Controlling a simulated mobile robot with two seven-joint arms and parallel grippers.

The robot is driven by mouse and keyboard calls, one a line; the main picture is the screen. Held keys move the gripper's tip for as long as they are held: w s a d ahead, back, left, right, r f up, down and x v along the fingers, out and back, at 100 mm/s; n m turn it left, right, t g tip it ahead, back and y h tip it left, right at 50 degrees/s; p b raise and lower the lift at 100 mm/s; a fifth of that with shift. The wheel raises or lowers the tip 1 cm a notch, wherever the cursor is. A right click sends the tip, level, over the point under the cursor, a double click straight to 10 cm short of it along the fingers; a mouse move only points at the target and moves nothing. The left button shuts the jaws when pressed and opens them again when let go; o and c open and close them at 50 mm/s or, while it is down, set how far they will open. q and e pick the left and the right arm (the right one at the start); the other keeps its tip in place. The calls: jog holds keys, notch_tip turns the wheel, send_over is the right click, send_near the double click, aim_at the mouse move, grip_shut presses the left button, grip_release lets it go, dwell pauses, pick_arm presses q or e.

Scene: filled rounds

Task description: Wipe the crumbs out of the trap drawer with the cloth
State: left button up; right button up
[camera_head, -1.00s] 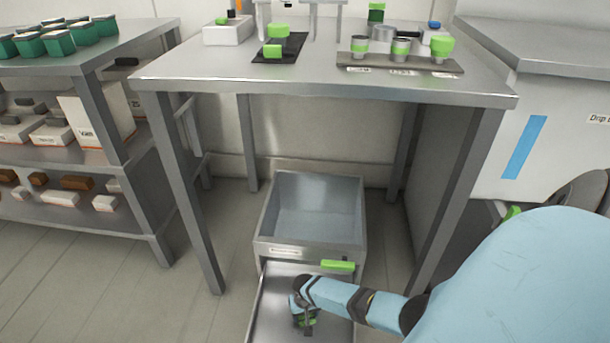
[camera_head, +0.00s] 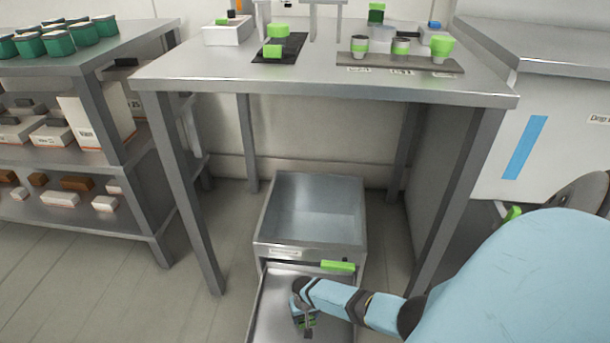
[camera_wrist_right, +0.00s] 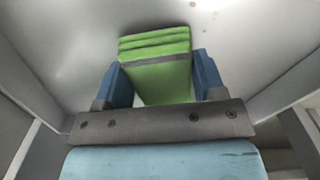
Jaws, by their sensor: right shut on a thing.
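The trap drawer (camera_head: 272,310) is pulled out at the bottom of the head view, below an open grey metal box, and its near end is cut off. My right gripper (camera_head: 308,325) is inside it, pointing down. In the right wrist view the gripper's blue fingers (camera_wrist_right: 160,85) are shut on a folded green cloth (camera_wrist_right: 160,60) with a grey band. The cloth is low over the grey drawer floor (camera_wrist_right: 75,50); I cannot tell if it touches. A few small brownish crumbs (camera_wrist_right: 215,14) show beyond the cloth at upper right. My left gripper is not in view.
The grey box (camera_head: 312,205) with a green handle (camera_head: 337,266) stands just behind the drawer. A metal table (camera_head: 320,82) stands over this spot, its legs on both sides. A shelf rack (camera_head: 90,150) is at left. Floor left of the drawer is clear.

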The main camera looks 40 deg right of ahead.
jog(key=shift+f, duration=0.6)
